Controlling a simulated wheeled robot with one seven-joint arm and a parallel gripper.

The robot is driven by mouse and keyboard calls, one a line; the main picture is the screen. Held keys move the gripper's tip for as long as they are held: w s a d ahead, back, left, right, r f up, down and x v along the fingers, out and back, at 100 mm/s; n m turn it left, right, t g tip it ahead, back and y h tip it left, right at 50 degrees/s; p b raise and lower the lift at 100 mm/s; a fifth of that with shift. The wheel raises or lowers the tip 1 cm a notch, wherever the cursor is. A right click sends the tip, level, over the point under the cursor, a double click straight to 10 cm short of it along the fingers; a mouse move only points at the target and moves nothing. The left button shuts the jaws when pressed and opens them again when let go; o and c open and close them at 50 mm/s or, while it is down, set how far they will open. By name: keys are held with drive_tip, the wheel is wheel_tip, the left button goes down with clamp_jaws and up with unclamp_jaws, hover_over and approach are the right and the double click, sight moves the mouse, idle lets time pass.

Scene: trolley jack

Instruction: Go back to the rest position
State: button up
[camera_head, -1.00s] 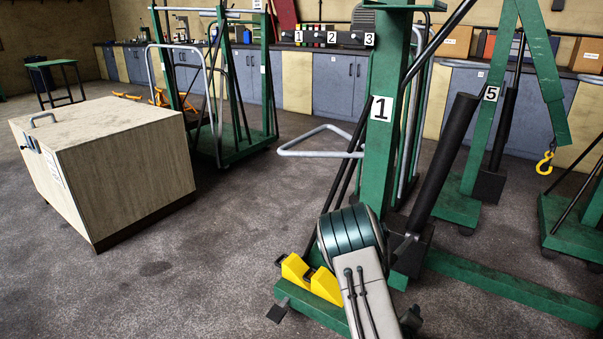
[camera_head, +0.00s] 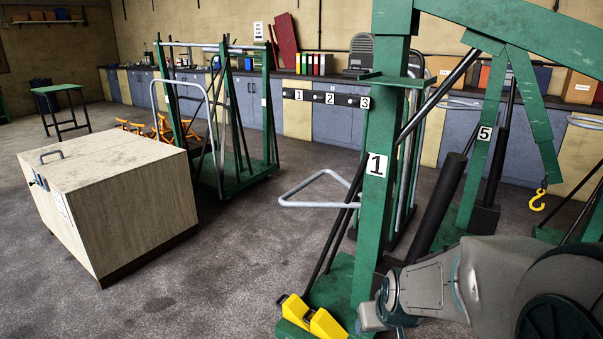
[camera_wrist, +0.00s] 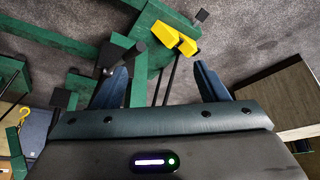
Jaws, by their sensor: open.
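My gripper (camera_wrist: 160,68) shows in the wrist view with its two blue fingers spread wide apart and nothing between them. Beyond the fingers are a yellow block (camera_wrist: 177,40) and the green base of a crane, apart from them. In the head view my arm (camera_head: 480,280) reaches in from the lower right, in front of the green crane marked 1 (camera_head: 375,165). The fingers are not clearly seen there. The yellow block (camera_head: 312,318) sits at the foot of that crane, left of my arm.
A wooden box (camera_head: 150,205) with a handle stands at the left. A green rack trolley (camera_head: 235,170) is behind it. A crane marked 5 (camera_head: 483,140) with a yellow hook (camera_head: 539,197) stands at the right. The floor between box and crane 1 is clear.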

drive_tip(key=s+a+r+m+g+p, duration=0.1)
drive_tip(key=s+r+p, duration=0.4)
drive_tip(key=s+r, duration=0.8)
drive_tip(key=shift+s+a+r+g, duration=0.15)
drive_tip(key=shift+a+r+g, duration=0.05)
drive_tip(key=shift+r+g, duration=0.4)
